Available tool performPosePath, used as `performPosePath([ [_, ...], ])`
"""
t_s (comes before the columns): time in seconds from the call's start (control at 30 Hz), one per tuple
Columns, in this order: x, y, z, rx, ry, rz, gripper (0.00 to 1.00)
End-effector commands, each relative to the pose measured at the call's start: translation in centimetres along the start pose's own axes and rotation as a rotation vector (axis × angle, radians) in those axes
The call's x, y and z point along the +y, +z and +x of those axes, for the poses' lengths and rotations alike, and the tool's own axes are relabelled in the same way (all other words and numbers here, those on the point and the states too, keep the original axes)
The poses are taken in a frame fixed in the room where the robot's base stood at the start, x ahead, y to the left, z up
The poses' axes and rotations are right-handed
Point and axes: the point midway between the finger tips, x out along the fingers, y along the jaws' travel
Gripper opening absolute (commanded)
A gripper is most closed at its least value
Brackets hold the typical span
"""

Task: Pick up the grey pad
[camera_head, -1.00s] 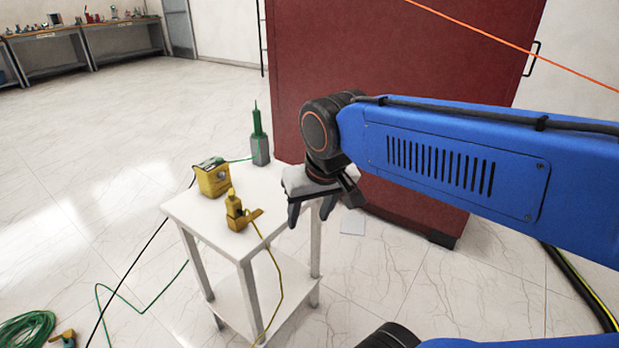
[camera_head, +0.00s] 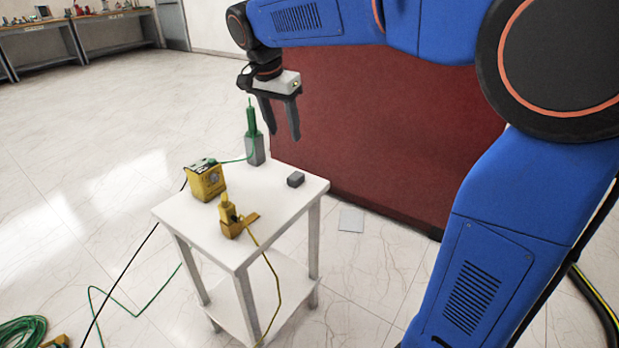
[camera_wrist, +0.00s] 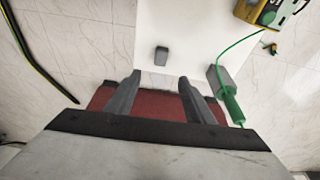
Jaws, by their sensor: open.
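The grey pad (camera_head: 296,179) is a small dark grey block lying on the white table (camera_head: 175,208), near its right back edge. It also shows in the wrist view (camera_wrist: 162,54), beyond my fingertips and roughly in line with the space between them. My gripper (camera_head: 282,134) is open and empty, pointing down well above the back of the table. In the wrist view my two dark fingers (camera_wrist: 159,80) stand apart with nothing between them.
A green-topped grey probe (camera_head: 253,140) stands upright at the table's back, close to my gripper. A yellow box (camera_head: 206,182) and a yellow clamp (camera_head: 230,220) stand on the left and front of the table. A dark red cabinet (camera_head: 380,150) rises behind.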

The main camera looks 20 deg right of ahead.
Motion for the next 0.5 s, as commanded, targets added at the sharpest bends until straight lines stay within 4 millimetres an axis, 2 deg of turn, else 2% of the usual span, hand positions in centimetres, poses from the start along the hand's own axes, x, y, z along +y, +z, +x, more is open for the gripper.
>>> performPosePath([
  [0.1, -1.1, 0.0, 0.0, 0.004, 0.008, 0.024, 0.48],
  [0.23, -1.2, -0.1, 1.0, 0.004, 0.012, 0.033, 0.48],
  [0.5, -1.1, -0.1, 5.6, 0.004, 0.013, 0.031, 0.48],
])
